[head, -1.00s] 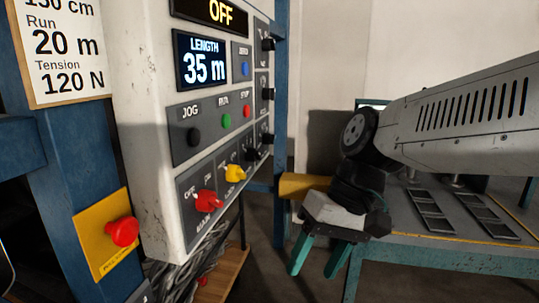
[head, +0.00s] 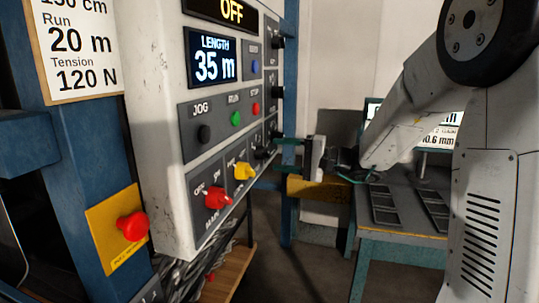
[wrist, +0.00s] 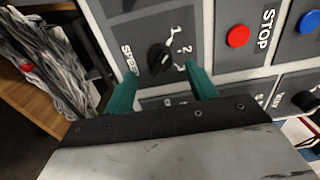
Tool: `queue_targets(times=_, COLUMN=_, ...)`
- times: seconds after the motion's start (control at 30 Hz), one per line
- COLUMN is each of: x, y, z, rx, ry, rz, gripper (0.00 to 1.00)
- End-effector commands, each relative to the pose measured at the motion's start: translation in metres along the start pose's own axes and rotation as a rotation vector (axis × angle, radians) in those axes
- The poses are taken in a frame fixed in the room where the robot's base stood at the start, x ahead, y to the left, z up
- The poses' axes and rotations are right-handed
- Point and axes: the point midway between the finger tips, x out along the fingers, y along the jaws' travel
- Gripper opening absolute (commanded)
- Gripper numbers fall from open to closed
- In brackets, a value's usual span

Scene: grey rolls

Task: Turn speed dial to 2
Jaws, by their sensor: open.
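The speed dial (wrist: 160,58) is a black knob on a dark grey plate with the word SPEED beside it and the numbers 1, 2 and 3 around one side. A small white mark shows on the knob; I cannot tell for sure which number it points to. My gripper (wrist: 161,76) is open, with one teal finger on each side of the dial in the wrist view. I cannot tell whether either finger touches the knob. In the head view my gripper (head: 283,154) reaches left toward the panel's right edge, where the black knobs are small and partly hidden.
The white control panel (head: 165,150) also carries a red stop button (wrist: 238,37), a blue button (wrist: 308,22), a red switch (head: 217,198) and a yellow switch (head: 243,171). A red emergency button (head: 132,227) sits on the blue post. A table (head: 400,235) with trays stands right.

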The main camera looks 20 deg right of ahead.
Motion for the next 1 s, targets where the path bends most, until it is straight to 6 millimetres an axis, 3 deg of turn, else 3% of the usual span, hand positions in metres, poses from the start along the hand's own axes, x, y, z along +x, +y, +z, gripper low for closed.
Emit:
queue_targets(times=0.2, x=0.03, y=0.0, z=0.001, rx=0.001, ry=-0.003, rz=0.001, gripper=0.56)
queue_targets(times=0.57, x=0.038, y=0.0, z=0.001, rx=0.001, ry=-0.001, rz=0.001, gripper=0.56)
queue_targets(times=0.6, x=0.038, y=0.0, z=0.001, rx=0.0, ry=-0.001, rz=0.001, gripper=0.54)
queue_targets(times=0.77, x=0.038, y=0.0, z=0.001, rx=0.0, ry=-0.001, rz=0.002, gripper=0.12)
queue_targets(times=1.0, x=0.038, y=0.0, z=0.001, rx=0.011, ry=-0.001, rz=0.002, gripper=0.12)
